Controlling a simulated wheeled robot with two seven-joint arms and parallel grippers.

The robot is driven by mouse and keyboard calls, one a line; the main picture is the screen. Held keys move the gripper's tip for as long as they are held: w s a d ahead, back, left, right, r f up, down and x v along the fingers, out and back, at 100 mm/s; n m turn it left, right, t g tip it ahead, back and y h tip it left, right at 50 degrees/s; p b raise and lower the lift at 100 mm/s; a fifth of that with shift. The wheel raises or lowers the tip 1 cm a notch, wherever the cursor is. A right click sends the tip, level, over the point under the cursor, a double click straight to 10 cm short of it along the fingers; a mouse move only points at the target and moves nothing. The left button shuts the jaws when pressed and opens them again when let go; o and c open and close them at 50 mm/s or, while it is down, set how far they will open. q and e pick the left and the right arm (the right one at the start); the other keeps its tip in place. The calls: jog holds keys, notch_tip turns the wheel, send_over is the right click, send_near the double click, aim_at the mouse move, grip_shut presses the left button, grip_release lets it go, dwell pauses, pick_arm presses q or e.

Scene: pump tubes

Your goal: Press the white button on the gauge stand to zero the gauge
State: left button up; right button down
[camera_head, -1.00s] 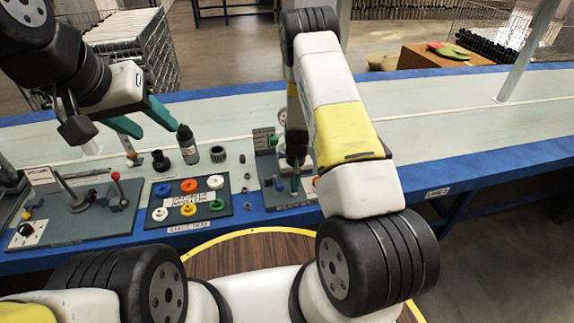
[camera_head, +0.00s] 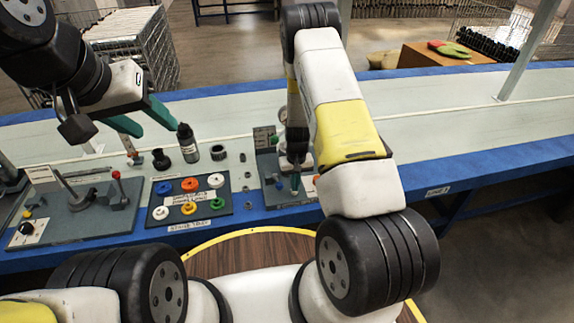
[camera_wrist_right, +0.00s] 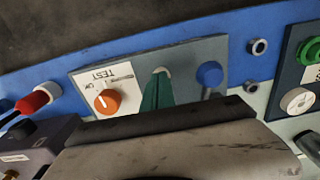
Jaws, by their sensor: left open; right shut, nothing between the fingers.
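The gauge stand (camera_head: 270,168) is a dark grey plate on the bench, with a round gauge (camera_head: 281,113) at its back, partly behind my right arm. In the right wrist view its front panel (camera_wrist_right: 205,58) has a TEST label, an orange knob (camera_wrist_right: 107,102) and a blue knob (camera_wrist_right: 209,74). My right gripper (camera_wrist_right: 160,80) is shut and empty, its green fingertips down at the panel between these knobs. A small pale spot, possibly the white button (camera_wrist_right: 161,70), shows right at the tips; contact or pressing cannot be told. My left gripper (camera_head: 156,130) is open and empty above the bench, far left.
A tray (camera_head: 153,222) of coloured rings lies left of the stand. A dark bottle (camera_head: 187,145) and a black cap (camera_head: 161,160) stand behind it. Another fixture (camera_head: 80,225) with a red-knobbed lever is at the far left. The bench right of my right arm is clear.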

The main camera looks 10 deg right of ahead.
notch_tip(320, 180, up, 13)
jog(key=shift+r, duration=0.15)
jog(key=shift+w, duration=0.15)
dwell(1.1)
jog(key=s+a+r+t+y, duration=0.15)
jog(key=s+r, duration=0.35)
jog(key=r, duration=0.7)
jog(key=s+a+r+t+y, duration=0.15)
jog(key=s+r, duration=0.25)
jog(key=r, duration=0.9)
jog(key=s+r+t, duration=0.1)
jog(key=s+r, duration=0.3)
jog(key=s, duration=0.4)
jog(key=s+r+t, duration=0.2)
jog(key=s+r, duration=0.3)
jog(key=s, duration=0.4)
jog(key=shift+h, duration=0.4)
